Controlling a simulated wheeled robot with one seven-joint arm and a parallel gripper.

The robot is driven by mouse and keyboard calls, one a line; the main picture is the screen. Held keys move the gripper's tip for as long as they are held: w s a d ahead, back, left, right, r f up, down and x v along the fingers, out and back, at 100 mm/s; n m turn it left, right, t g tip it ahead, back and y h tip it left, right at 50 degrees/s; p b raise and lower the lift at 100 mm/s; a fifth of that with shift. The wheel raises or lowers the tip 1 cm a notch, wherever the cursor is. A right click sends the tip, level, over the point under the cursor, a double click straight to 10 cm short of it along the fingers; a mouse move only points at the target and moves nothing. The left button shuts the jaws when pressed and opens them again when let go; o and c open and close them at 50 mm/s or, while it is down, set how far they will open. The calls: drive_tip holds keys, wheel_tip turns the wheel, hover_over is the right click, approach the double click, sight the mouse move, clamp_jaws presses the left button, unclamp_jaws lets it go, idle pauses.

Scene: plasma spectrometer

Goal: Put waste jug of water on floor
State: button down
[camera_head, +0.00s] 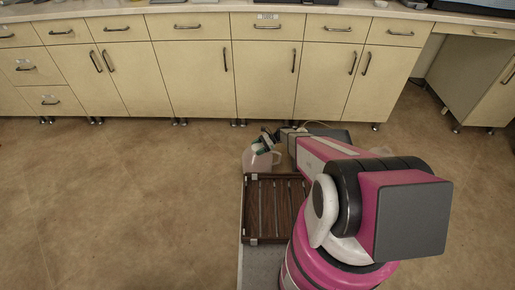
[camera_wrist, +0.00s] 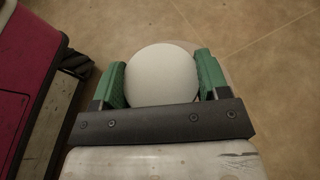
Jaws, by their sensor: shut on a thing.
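The waste jug (camera_head: 254,161) is a pale, whitish container low over the brown floor, just beyond the far left corner of the slatted wooden tray. My gripper (camera_head: 268,140) reaches it from the upper right. In the wrist view, the two green fingers of my gripper (camera_wrist: 160,82) stand on either side of the jug's round white top (camera_wrist: 162,75) and are shut on it. Most of the jug's body is hidden below its top in the wrist view. I cannot tell whether its base touches the floor.
The slatted wooden tray (camera_head: 249,212) lies close in front of the jug. A row of beige cabinets (camera_head: 195,85) with a counter above runs along the back. The brown floor (camera_head: 120,200) is clear at the left. My arm covers part of the floor at the right.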

drive_tip(key=shift+c, duration=0.6)
unclamp_jaws()
drive_tip(key=v, duration=1.2)
drive_tip(key=s+d+r+n+t+h, duration=0.1)
drive_tip(key=s+d+r+n+h, duration=0.2)
drive_tip(key=s+r, duration=0.4)
drive_tip(key=s+d+r+n+t+h, duration=0.2)
drive_tip(key=s+r+n+h, duration=0.3)
drive_tip(key=r, duration=0.8)
drive_tip(key=s+d+r+n+t+h, duration=0.1)
drive_tip(key=s+d+r+n+h, duration=0.2)
drive_tip(key=s+r, duration=0.7)
drive_tip(key=n+h, duration=0.1)
drive_tip(key=n, duration=0.1)
drive_tip(key=shift+s+d+r+n+t+h, duration=0.3)
drive_tip(key=shift+s+n+t+h, duration=0.1)
